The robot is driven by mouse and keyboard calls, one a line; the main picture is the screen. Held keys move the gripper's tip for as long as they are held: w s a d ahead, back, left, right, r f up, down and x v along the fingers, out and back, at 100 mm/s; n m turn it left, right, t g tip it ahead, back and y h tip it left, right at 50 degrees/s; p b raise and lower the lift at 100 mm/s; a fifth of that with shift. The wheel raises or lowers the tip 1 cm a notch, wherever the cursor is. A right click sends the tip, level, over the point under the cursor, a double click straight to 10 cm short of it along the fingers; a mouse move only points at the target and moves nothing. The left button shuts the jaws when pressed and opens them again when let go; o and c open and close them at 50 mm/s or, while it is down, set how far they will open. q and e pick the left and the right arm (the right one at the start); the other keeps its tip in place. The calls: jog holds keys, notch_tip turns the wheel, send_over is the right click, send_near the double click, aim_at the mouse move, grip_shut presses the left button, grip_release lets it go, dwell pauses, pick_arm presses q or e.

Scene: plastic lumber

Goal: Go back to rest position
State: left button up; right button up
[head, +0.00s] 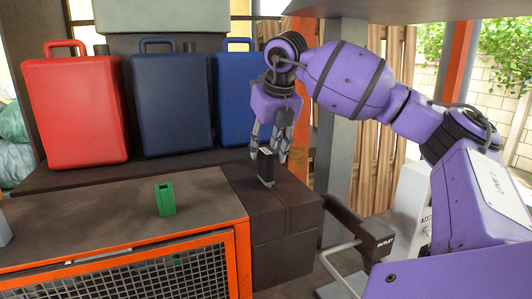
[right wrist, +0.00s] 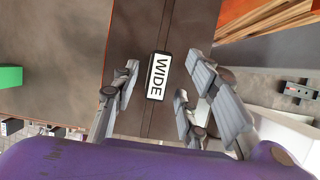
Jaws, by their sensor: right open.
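My right gripper (head: 268,155) hangs down from the purple right arm over the brown block at the right end of the work surface. In the right wrist view my right gripper (right wrist: 160,98) has its fingers spread apart. A small black block (head: 265,167) stands on the brown surface just below the fingers. The right wrist view shows its white label reading "WIDE" (right wrist: 159,76), between and beyond the fingertips, with gaps on both sides. My left gripper is not in view.
One red case (head: 75,108) and two blue cases (head: 172,105) stand behind.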

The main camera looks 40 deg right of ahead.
jog(key=v, duration=1)
